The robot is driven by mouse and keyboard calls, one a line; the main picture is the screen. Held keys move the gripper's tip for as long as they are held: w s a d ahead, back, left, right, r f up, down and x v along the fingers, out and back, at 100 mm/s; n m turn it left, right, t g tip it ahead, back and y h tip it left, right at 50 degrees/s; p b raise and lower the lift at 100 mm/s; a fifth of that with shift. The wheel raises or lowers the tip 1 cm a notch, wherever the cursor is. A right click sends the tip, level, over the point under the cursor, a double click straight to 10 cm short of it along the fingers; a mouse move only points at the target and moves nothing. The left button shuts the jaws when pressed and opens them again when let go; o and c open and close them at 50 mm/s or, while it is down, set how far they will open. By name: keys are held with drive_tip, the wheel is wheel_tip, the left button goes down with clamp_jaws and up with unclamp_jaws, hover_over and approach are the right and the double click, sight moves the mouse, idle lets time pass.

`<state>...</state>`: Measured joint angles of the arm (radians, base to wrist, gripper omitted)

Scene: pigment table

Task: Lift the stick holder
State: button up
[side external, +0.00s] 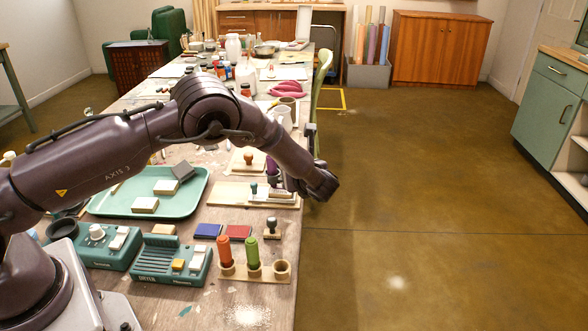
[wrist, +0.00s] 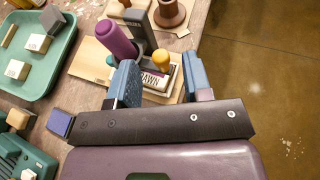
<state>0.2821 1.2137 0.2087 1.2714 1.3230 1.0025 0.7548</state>
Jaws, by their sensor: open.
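A wooden stick holder (side external: 253,274) stands near the front right of the table in the side view. An orange stick (side external: 224,250) and a green stick (side external: 252,252) stand upright in it, and its right-hand cup (side external: 281,269) looks empty. My gripper (wrist: 162,80) is open in the wrist view, with its two blue fingers apart. Between and beyond the fingers are a yellow-knobbed stamp (wrist: 162,61) and a purple stick-like piece (wrist: 115,40) on a light board. In the side view my gripper is farther back than the holder, largely hidden by my wrist. The holder is not identifiable in the wrist view.
A teal tray (side external: 112,205) with several blocks lies left of the boards. The table's right edge is close, with open floor beyond.

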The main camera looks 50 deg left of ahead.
drive_tip(key=v, duration=1.1)
drive_tip(key=shift+s+d, duration=0.15)
drive_tip(key=shift+d, duration=0.05)
drive_tip(key=s+n+g+h, duration=0.2)
drive_tip(key=s+n+g, duration=0.2)
drive_tip(key=s+n, duration=0.3)
drive_tip(key=s+a+r+n+t+h, duration=0.1)
drive_tip(key=s+r+n+h, duration=0.4)
drive_tip(key=s+r, duration=0.6)
drive_tip(key=s+a+r+n+t+h, duration=0.1)
drive_tip(key=s+r+n+t+h, duration=0.2)
drive_tip(key=s+r+n, duration=0.7)
drive_tip(key=shift+s+a+r+t+h, duration=0.3)
drive_tip(key=shift+s+a+r+h, duration=0.15)
drive_tip(key=shift+s+h, duration=1.05)
